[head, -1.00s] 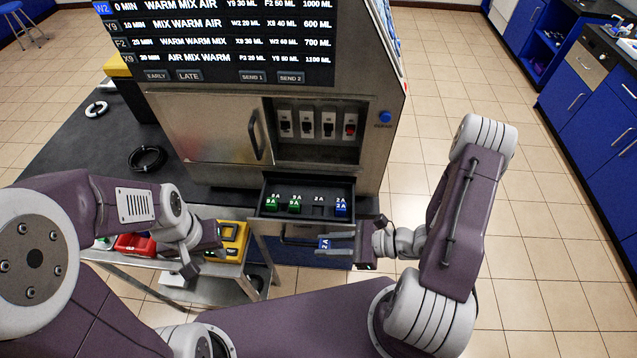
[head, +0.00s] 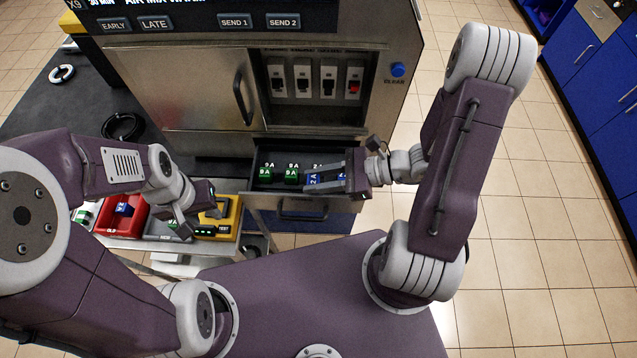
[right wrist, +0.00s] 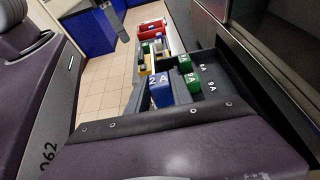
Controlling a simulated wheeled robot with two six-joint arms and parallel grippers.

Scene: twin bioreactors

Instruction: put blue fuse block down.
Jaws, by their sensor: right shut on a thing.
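The blue fuse block marked 2A (head: 314,180) is between the fingers of my right gripper (head: 322,181), which is shut on it over the open drawer (head: 262,187). In the right wrist view the blue block (right wrist: 162,91) stands next to two green fuse blocks (right wrist: 193,82). I cannot tell whether it touches the drawer floor. The green blocks (head: 291,173) sit left of it in the head view. Another blue block (head: 343,177) is mostly hidden by my right gripper. My left gripper (head: 190,212) is over the side trays, its jaw opening unclear.
A red tray (head: 112,214) with a blue block and a yellow tester (head: 231,212) stand on the cart at left. The machine front with switches (head: 328,82) rises behind the drawer. A black cable ring (head: 122,127) lies on the bench.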

